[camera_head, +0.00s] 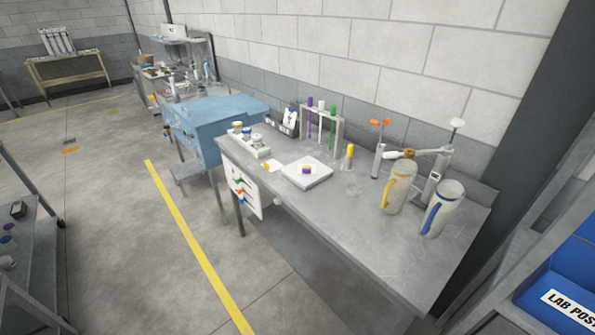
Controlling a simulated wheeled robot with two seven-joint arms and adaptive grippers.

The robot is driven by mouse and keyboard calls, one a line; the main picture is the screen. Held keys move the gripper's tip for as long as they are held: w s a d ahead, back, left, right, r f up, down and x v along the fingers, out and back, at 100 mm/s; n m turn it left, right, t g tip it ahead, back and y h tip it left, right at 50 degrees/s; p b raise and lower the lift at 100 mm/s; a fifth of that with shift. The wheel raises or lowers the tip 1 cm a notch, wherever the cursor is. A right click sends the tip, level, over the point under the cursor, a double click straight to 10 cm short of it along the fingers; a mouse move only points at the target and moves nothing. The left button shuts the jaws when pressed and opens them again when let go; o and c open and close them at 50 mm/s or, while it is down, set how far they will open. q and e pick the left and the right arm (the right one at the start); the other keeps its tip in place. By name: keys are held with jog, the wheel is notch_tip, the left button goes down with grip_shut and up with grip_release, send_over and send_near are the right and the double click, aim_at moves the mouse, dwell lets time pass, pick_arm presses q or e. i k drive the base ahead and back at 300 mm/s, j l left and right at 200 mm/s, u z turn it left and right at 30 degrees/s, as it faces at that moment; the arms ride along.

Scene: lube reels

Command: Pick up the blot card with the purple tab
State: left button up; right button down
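A small white piece with purple and yellow on it (306,170) sits on a white square plate (318,182) on the grey metal bench. It is too small to tell whether it is the blot card with the purple tab. A white card with a yellow mark (268,166) lies on the bench just left of the plate. Neither of my grippers is in view.
A rack (342,128) with purple, white and green items stands at the bench's back. Two pale jugs, one with a yellow handle (397,188), one with a blue handle (440,212), stand right. The bench's front right (385,255) is clear.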

aim_at(307, 166)
jog(key=i+j+z, duration=0.3)
jog(key=j, duration=0.3)
jog(key=i+j+z, duration=0.35)
jog(key=j, duration=0.3)
jog(key=i+j+z, duration=0.15)
jog(key=j, duration=0.25)
jog(key=i+j+z, duration=0.15)
jog(key=j, duration=0.25)
